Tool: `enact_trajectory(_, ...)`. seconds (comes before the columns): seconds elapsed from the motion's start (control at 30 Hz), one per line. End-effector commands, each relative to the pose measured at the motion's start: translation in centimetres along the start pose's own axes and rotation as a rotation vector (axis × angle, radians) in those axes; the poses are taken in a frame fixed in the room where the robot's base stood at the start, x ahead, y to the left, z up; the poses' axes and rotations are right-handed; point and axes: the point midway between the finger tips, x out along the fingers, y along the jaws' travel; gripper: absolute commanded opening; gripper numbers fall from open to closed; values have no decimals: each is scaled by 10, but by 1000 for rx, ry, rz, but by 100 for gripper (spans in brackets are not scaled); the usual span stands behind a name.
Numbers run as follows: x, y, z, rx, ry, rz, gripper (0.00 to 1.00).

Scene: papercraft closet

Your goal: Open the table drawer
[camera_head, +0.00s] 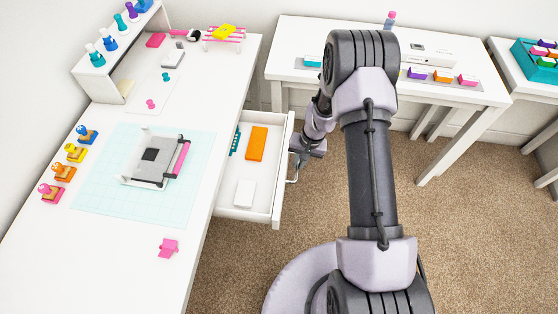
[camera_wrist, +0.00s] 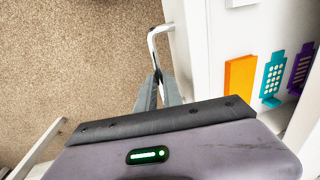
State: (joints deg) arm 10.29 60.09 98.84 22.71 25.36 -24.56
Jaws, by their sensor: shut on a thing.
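The white table (camera_head: 60,245) runs along the left in the head view. Its drawer (camera_head: 262,205) stands pulled out to the right, with an orange item (camera_head: 257,143), a teal item (camera_head: 236,140) and a white item (camera_head: 245,193) inside. The drawer's metal bar handle (camera_head: 291,178) is on its front face; it also shows in the wrist view (camera_wrist: 153,42). My gripper (camera_head: 294,158) is at the handle, and in the wrist view its fingers (camera_wrist: 158,78) are shut on the handle's near end. My wrist partly hides the handle in the head view.
On the table are a cutting mat (camera_head: 95,190) with a grey device (camera_head: 155,155), several stamps and a white shelf (camera_head: 105,85). Another white table (camera_head: 290,70) stands behind my arm. Carpet (camera_head: 490,220) is clear to the right of the drawer.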

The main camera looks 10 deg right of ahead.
Motion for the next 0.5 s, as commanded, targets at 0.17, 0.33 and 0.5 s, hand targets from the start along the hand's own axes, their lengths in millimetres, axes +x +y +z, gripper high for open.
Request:
enact_trajectory(0.17,-4,29,0,2,-1,0,0)
enact_trajectory(0.33,-8,46,0,0,0,0,0)
enact_trajectory(0.5,-9,53,1,0,0,0,0)
